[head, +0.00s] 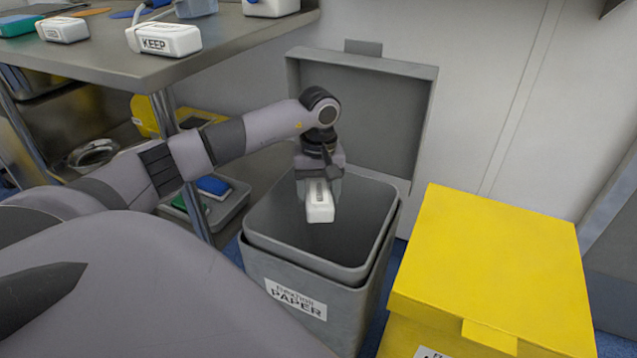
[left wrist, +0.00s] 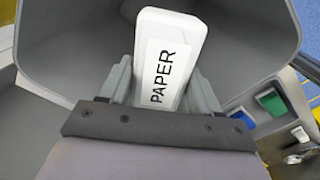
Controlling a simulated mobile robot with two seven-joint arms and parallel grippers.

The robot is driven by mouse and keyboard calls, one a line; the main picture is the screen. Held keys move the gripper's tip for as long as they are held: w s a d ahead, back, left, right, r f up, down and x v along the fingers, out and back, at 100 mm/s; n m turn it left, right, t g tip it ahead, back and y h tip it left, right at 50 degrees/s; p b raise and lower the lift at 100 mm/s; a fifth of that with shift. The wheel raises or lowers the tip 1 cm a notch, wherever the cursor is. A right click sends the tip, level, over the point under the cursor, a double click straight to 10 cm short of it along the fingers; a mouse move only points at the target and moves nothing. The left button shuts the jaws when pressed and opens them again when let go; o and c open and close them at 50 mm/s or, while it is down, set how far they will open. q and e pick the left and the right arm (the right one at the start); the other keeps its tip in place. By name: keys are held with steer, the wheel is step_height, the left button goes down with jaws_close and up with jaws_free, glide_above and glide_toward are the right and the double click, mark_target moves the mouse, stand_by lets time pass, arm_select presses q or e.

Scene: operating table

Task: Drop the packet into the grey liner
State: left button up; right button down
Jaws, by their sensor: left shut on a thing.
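A white packet (head: 320,203) is held in my left gripper (head: 318,186), over the mouth of the open grey bin. In the left wrist view the packet (left wrist: 168,62) bears the label PAPER and sits between the two fingers of the gripper (left wrist: 160,88). The grey liner (head: 262,222) stands inside the grey bin (head: 345,318), whose front label reads PAPER. The liner also shows behind the packet in the left wrist view (left wrist: 235,50). The liner's inside is in view around the packet. My right gripper is not in view.
The bin's grey lid (head: 375,110) stands open at the back. A yellow bin (head: 495,260) with its lid shut stands to the right. A steel table (head: 125,62) at the upper left carries white packets, one marked KEEP (head: 165,40). A grey tray (head: 232,205) with coloured items lies left of the bin.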

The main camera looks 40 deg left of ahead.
arm_select(q)
steer(key=shift+f, duration=0.3)
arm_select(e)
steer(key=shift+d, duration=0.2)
arm_select(q)
steer(key=o, duration=1.1)
steer(key=shift+o, duration=0.2)
step_height(320, 180, up, 6)
steer(key=shift+r+p, duration=0.1)
steer(key=shift+p, duration=1.1)
steer(key=shift+r, duration=0.5)
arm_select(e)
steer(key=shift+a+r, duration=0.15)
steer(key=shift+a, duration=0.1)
arm_select(q)
steer(key=shift+s, duration=0.1)
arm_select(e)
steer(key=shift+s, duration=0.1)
